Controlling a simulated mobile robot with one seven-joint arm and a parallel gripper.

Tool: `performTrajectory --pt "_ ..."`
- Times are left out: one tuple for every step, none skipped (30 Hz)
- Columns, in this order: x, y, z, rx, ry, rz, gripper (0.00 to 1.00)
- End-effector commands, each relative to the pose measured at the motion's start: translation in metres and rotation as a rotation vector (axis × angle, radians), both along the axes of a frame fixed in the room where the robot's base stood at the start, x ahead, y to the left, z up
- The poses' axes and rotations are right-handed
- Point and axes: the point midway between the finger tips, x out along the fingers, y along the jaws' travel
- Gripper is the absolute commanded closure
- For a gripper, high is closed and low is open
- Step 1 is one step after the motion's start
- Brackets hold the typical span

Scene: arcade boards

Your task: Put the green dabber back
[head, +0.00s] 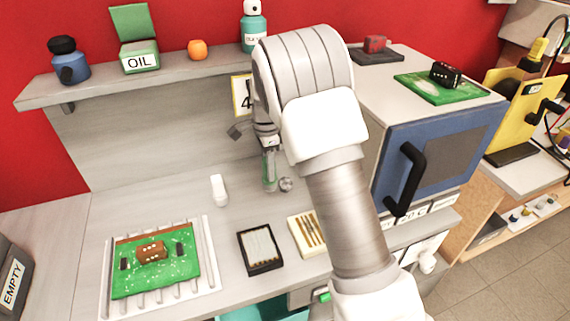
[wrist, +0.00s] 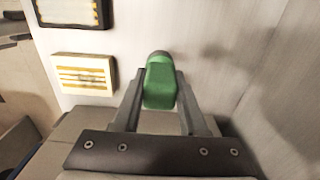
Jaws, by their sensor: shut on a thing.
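My gripper (head: 268,158) is shut on the green dabber (head: 268,175) above the worktop or at its surface; I cannot tell if the dabber touches it. In the wrist view, the dabber (wrist: 160,82) sits between the two fingers, its green body showing and its end dark grey. Beside it in the head view is a small round grey thing (head: 286,184). My arm covers part of the bench behind and to the right.
A white dabber-like piece (head: 219,190) stands left of my gripper. A dark tray (head: 245,240) and a cream tray (head: 297,238) lie in front. A green board (head: 125,282) lies on a rack at left. A blue-doored oven (head: 390,165) stands right.

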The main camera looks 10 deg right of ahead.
Motion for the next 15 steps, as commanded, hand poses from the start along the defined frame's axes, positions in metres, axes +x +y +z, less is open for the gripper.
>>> performTrajectory --pt "0.005 0.011 -0.008 -0.001 0.001 0.003 1.00" --pt "0.008 0.017 -0.012 -0.001 0.001 0.003 1.00" --pt "0.012 0.024 -0.017 -0.001 0.001 0.004 1.00" --pt "0.014 0.029 -0.020 -0.001 0.001 0.003 1.00" --pt "0.017 0.033 -0.023 -0.001 0.000 0.002 1.00" --pt "0.018 0.035 -0.029 -0.001 0.002 0.000 1.00" --pt "0.017 0.033 -0.034 -0.003 0.003 -0.002 1.00" --pt "0.017 0.033 -0.039 -0.001 0.002 -0.002 1.00" --pt "0.017 0.033 -0.044 -0.001 0.002 -0.002 1.00" --pt "0.017 0.033 -0.047 -0.001 0.001 -0.001 1.00" --pt "0.017 0.033 -0.050 -0.001 0.000 -0.001 1.00" --pt "0.017 0.033 -0.053 -0.001 0.000 -0.001 1.00" --pt "0.017 0.033 -0.055 -0.001 0.000 -0.001 1.00" --pt "0.017 0.033 -0.057 -0.001 0.000 -0.001 1.00" --pt "0.017 0.033 -0.058 0.000 0.000 -0.001 1.00"
